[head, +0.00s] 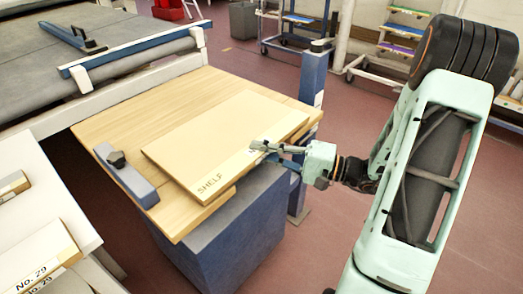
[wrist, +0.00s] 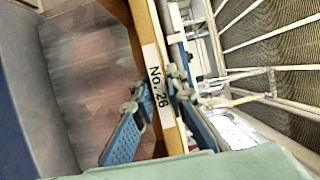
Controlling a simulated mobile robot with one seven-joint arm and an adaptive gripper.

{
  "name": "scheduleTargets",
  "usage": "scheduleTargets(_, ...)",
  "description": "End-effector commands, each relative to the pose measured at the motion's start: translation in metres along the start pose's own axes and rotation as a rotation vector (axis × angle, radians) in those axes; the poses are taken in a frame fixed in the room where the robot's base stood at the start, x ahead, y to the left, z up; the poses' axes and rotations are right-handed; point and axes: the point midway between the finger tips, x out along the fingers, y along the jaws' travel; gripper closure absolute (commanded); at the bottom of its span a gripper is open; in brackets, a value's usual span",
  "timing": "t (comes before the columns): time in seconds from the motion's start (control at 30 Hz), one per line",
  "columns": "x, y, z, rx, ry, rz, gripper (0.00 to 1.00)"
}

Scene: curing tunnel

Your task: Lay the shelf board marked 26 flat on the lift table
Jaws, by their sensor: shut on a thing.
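The shelf board (head: 222,142) is a pale wooden panel lettered SHELF along its near edge. It lies about level over the larger wooden top of the lift table (head: 105,128); I cannot tell whether it touches along its whole underside. My gripper (head: 266,152) comes from the right and is shut on the board's edge. In the wrist view, my gripper's two blue fingers (wrist: 158,110) stand on either side of that edge, with the white label No. 26 (wrist: 156,82) between them. The blue-grey base of the lift table (head: 230,235) stands below.
A blue stop block (head: 125,178) with a dark knob sits on the top's left edge. A blue post (head: 312,90) stands behind at right. A grey conveyor bed (head: 35,60) is at far left. A white table (head: 35,225) with boards marked No. 29 is at near left.

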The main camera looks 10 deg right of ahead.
Motion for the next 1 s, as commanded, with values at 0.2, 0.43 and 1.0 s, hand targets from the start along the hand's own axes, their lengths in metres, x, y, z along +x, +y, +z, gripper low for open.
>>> scheduleTargets(0.2, 0.000, 0.002, 0.000, -0.003, -0.001, -0.005, 1.00)
scheduleTargets(0.43, 0.000, 0.006, 0.000, -0.003, -0.001, -0.005, 1.00)
scheduleTargets(1.0, 0.000, 0.010, 0.000, -0.001, 0.000, -0.002, 0.67)
